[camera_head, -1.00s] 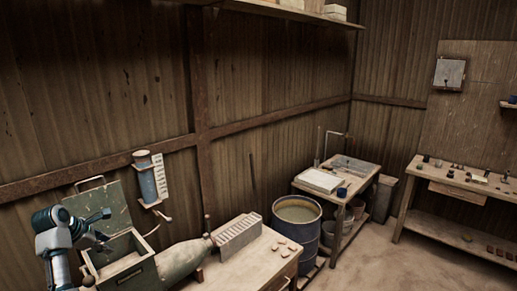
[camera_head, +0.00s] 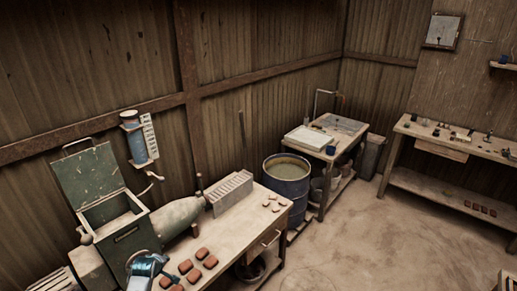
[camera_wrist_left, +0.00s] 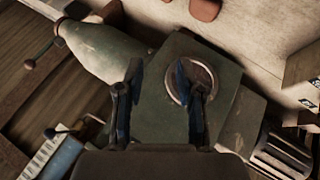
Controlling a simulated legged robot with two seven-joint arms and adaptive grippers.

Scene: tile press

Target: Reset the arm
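My left arm (camera_head: 147,268) shows low at the bottom left of the head view, in front of the green press machine (camera_head: 131,236) with its open-lidded box. Its fingertips cannot be made out there. In the left wrist view, my left gripper (camera_wrist_left: 160,72) has its two fingers apart with nothing between them. Behind the fingers is the machine's green body with a round metal disc (camera_wrist_left: 190,80); I cannot tell whether they touch. My right gripper is not in view.
Several reddish tiles (camera_head: 203,253) lie on the near table (camera_head: 232,247), beside the arm. A slatted rack (camera_head: 231,192) stands at its back. A blue barrel (camera_head: 287,185) and a side table (camera_head: 338,150) stand beyond. The floor at right is mostly clear.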

